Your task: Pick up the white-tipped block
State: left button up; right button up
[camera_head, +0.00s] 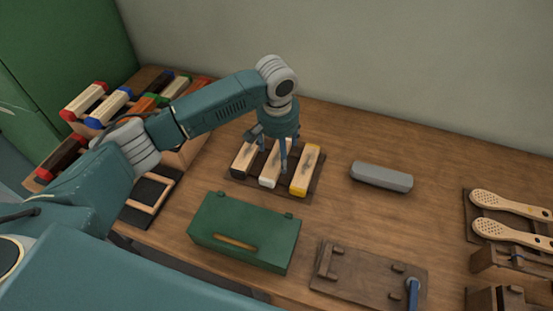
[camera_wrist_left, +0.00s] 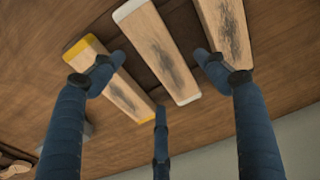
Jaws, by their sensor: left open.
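The white-tipped block (camera_head: 270,169) is the middle one of three wooden blocks lying side by side on a dark tray (camera_head: 236,179). In the left wrist view the white-tipped block (camera_wrist_left: 160,52) shows a dark smudge on its wood and white ends. My left gripper (camera_head: 272,152) points down over the blocks, open. In the wrist view its fingers (camera_wrist_left: 157,80) are spread, one on each side of the white-tipped block and one near its end. I see no grip on it. My right gripper is not in view.
A yellow-tipped block (camera_head: 305,170) lies right of it and a dark-tipped block (camera_head: 243,158) left. A green box (camera_head: 245,232) stands in front, a grey case (camera_head: 382,176) to the right. A rack of coloured-tipped blocks (camera_head: 108,104) is at left. Table between is clear.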

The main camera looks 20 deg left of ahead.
aim_at(279, 159)
pick_arm(q)
notch_tip(279, 159, down, 4)
jog(key=shift+a+r, duration=0.15)
jog(key=shift+r, duration=0.05)
jog(key=shift+f, duration=0.2)
jog(key=shift+c, duration=1.3)
jog(key=c, duration=1.1)
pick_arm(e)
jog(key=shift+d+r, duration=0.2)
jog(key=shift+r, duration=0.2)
pick_arm(q)
jog(key=shift+r, duration=0.1)
